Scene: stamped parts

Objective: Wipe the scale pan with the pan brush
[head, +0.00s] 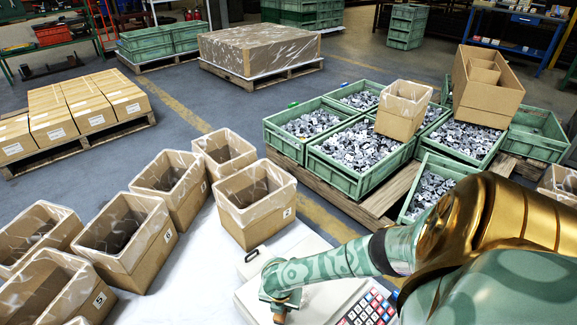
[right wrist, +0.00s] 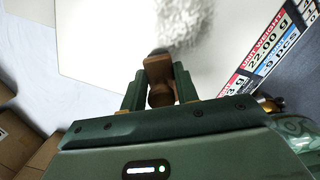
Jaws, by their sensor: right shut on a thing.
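The scale (head: 310,245) stands on the white table, with its pale flat pan (head: 322,300) partly hidden by my right arm. The pan also fills the upper part of the right wrist view (right wrist: 100,45). My right gripper (head: 280,305) is over the pan's left part, pointing down. In the right wrist view it is shut on the brown wooden handle of the pan brush (right wrist: 160,80), whose dark end points away. A grey-white speckled patch (right wrist: 188,22) shows on the pan beyond the brush. Whether the bristles touch the pan is not clear. My left gripper is not in view.
Open cartons with clear liners (head: 255,205) stand left of and behind the scale. The scale's keypad (head: 368,308) is at its front right; its display (right wrist: 262,55) shows in the wrist view. Green crates of metal parts (head: 352,185) sit on a pallet behind.

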